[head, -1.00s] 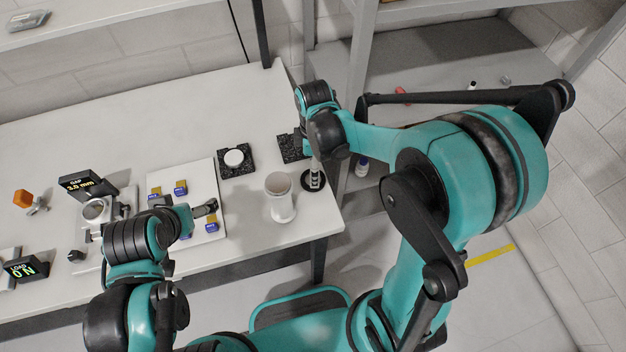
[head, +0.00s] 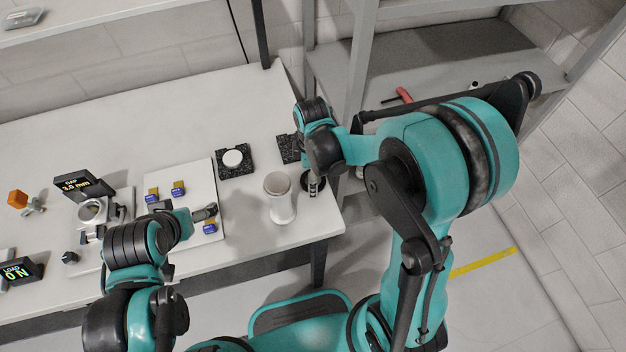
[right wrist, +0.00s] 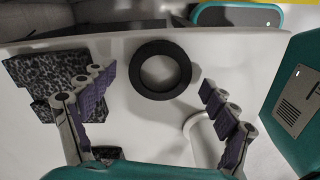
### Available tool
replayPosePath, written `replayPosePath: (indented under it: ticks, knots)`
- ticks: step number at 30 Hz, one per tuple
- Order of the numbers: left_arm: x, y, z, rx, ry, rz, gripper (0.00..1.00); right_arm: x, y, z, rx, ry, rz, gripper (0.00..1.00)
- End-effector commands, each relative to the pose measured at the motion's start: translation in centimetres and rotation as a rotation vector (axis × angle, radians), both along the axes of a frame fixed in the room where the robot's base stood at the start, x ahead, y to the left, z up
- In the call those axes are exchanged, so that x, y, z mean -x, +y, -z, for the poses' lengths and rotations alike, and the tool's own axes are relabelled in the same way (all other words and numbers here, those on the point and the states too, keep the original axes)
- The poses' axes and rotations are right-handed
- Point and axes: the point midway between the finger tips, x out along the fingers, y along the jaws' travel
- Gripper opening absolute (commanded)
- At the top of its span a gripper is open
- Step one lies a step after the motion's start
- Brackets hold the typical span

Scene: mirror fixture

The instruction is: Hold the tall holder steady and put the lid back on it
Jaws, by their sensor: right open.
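A tall white cylinder (head: 280,205) with an open top, which looks like the tall holder, stands upright near the table's right front corner. A black ring (right wrist: 160,94) lies flat on the table beside it; I cannot tell if it is the lid. My right gripper (right wrist: 158,82) is open above the ring, with its fingers either side of it in the right wrist view. There, a white rim (right wrist: 192,122) shows partly behind the right finger. My left gripper (head: 210,212) is over the white board, left of the cylinder; its jaws are too small to read.
A white disc (head: 232,158) rests on a speckled black pad (head: 247,170); a second dark pad (head: 289,148) lies near the right edge. Several blue-yellow blocks sit on the white board (head: 200,178). A gap display (head: 78,184) stands left. The table's back is clear.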

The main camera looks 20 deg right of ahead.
Motion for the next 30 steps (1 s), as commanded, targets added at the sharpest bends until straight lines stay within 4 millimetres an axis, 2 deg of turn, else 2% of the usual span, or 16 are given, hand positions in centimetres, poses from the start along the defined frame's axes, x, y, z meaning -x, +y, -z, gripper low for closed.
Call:
replayPosePath:
  ticks: [1, 6, 16, 20, 23, 27, 30]
  knots:
    - [0.0, 0.0, 0.0, 0.000, 0.000, 0.000, 0.92, 0.0, 0.0, 0.0, 0.000, 0.000, 0.000, 0.84]
    - [0.0, 0.0, 0.0, 0.000, 0.000, 0.000, 0.92, 0.0, 0.0, 0.0, 0.000, 0.000, 0.000, 0.39]
    - [0.0, 0.0, 0.0, 0.000, 0.000, 0.000, 0.92, 0.0, 0.0, -0.1, 0.000, 0.000, 0.000, 0.38]
    - [0.0, 0.0, -0.3, 0.000, 0.000, 0.000, 0.92, 0.0, 0.0, -0.7, 0.000, 0.000, 0.000, 0.38]
    - [0.0, 0.0, -0.7, 0.000, 0.000, 0.000, 0.92, 0.0, 0.0, -1.7, 0.000, 0.000, 0.000, 0.38]
    - [0.0, 0.0, -1.8, 0.000, 0.000, 0.000, 0.92, 0.0, 0.0, -4.3, 0.000, 0.000, 0.000, 0.38]
    - [0.0, 0.0, -2.4, 0.000, 0.000, 0.000, 0.92, 1.9, -1.0, -5.6, 0.000, 0.000, 0.002, 0.38]
